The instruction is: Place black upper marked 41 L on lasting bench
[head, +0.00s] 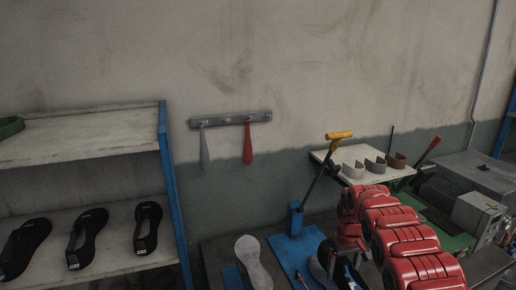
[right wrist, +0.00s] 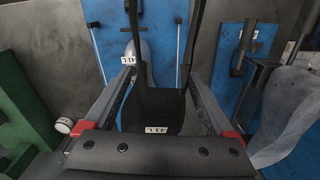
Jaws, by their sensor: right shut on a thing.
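In the right wrist view my right gripper (right wrist: 158,100) is shut on a black upper (right wrist: 155,112), which carries a white label reading 41 L. The upper's straps rise between the fingers. Beyond it is a blue plate (right wrist: 110,12) of the bench with two thin rods and a grey last (right wrist: 147,62) labelled 41L, partly hidden by the upper. I cannot tell whether upper and last touch. In the head view the blue bench plate (head: 283,246) shows at the bottom, and my right gripper (head: 345,272) is over it, partly cut off. My left gripper is not in view.
A lever with a yellow handle (head: 339,135) rises from the bench. A grey sole-shaped piece (head: 253,262) stands to its left. Black sandal-like pieces (head: 87,238) lie on the left shelf (head: 80,145). A small shelf (head: 345,155) holds curved pieces. A red shoehorn (head: 247,145) hangs on the wall.

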